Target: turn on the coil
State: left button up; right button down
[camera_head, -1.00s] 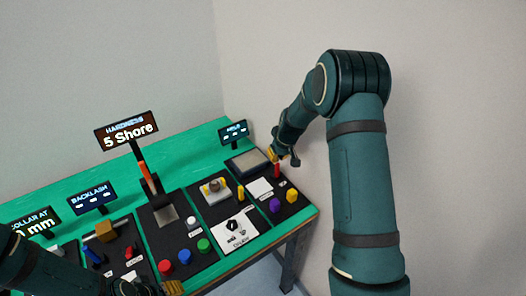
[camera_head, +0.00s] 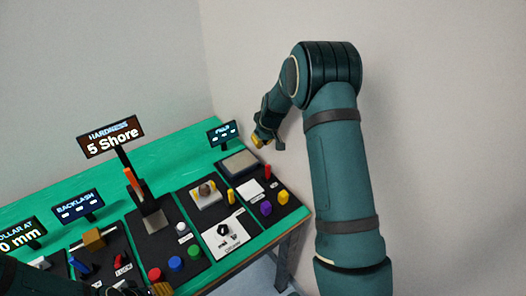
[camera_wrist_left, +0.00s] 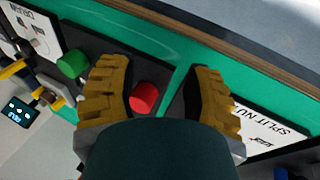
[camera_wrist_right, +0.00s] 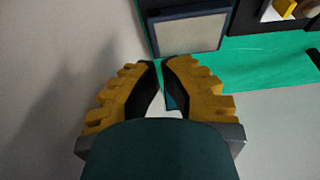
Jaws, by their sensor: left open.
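No part in view is legibly labelled as the coil. The black panel (camera_head: 286,204) at the right end of the bench carries a red upright piece (camera_head: 267,171), a white plate (camera_head: 250,189), a purple knob (camera_head: 266,208) and an orange knob (camera_head: 282,196). My right gripper (camera_head: 262,140) hangs beyond that panel near the wall, empty. In the right wrist view its fingertips (camera_wrist_right: 160,66) nearly meet, beside a grey pad in a dark frame (camera_wrist_right: 190,32). My left gripper (camera_wrist_left: 160,70) is open, with its fingers either side of a red button (camera_wrist_left: 145,97); contact is unclear.
The green bench (camera_head: 165,150) holds several black panels. A hardness display (camera_head: 110,137) reads 5 Shore, and a small display (camera_head: 222,132) stands at the back right. Blue (camera_head: 175,264) and green (camera_head: 193,251) buttons sit near the red one. The wall is close to my right arm.

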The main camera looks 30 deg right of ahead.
aim_at(268, 172)
jog(key=x, duration=0.9)
jog(key=shift+s+f, duration=0.15)
jog(key=shift+s, duration=0.05)
pick_arm(q)
jog(key=shift+r, duration=0.25)
pick_arm(e)
jog(key=shift+s+d, duration=0.15)
jog(key=shift+s, duration=1.55)
